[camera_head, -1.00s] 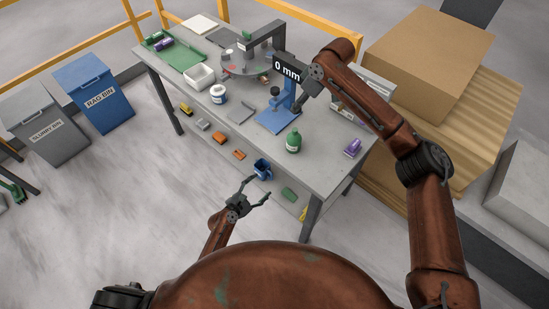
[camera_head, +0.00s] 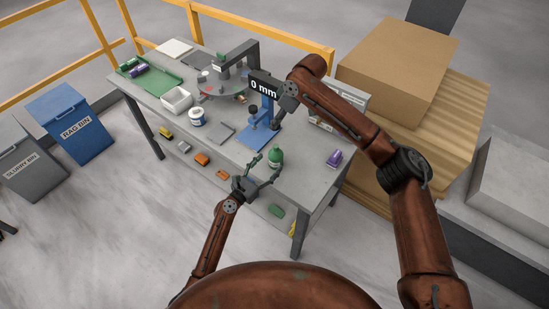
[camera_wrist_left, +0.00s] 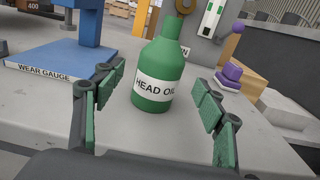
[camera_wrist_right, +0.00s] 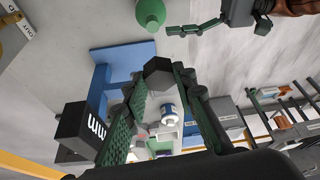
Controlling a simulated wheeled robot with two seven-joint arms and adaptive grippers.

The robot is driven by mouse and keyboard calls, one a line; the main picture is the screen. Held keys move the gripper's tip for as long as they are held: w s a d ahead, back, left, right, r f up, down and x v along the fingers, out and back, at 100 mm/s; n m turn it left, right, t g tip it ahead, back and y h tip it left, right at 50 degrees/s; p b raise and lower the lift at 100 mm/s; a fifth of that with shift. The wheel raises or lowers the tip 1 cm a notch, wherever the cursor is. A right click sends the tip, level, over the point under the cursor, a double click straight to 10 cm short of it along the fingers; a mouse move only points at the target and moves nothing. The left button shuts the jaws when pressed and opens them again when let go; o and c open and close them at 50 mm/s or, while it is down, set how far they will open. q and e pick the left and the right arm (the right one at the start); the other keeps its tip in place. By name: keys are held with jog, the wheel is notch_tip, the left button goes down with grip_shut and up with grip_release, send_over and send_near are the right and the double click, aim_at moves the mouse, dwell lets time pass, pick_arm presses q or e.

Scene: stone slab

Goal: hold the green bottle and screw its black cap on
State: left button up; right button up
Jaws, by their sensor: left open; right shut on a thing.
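The green bottle (camera_head: 276,159), labelled HEAD OIL in the left wrist view (camera_wrist_left: 162,62), stands upright near the table's front edge. My left gripper (camera_head: 268,168) is open, and its fingers reach towards the bottle from the near side, one on each side in the left wrist view, with gaps. My right gripper (camera_head: 277,124) is shut on the black cap (camera_wrist_right: 158,70), beside the blue gauge stand and behind the bottle, apart from it. The bottle also shows at the top of the right wrist view (camera_wrist_right: 150,13). In the head view the cap is hard to make out.
The blue wear gauge (camera_head: 257,137) with its 0 mm display (camera_head: 264,88) stands close behind the bottle. A purple item (camera_head: 334,158) lies to the right. A cardboard box (camera_head: 398,55) is beyond.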

aim_at(276, 156)
pick_arm(q)
jog(key=shift+x, duration=2.75)
grip_shut()
pick_arm(e)
jog(key=shift+f, duration=0.15)
jog(key=shift+f, duration=1.1)
jog(key=shift+f, duration=0.3)
jog(key=shift+f, duration=0.75)
jog(key=shift+f, duration=0.35)
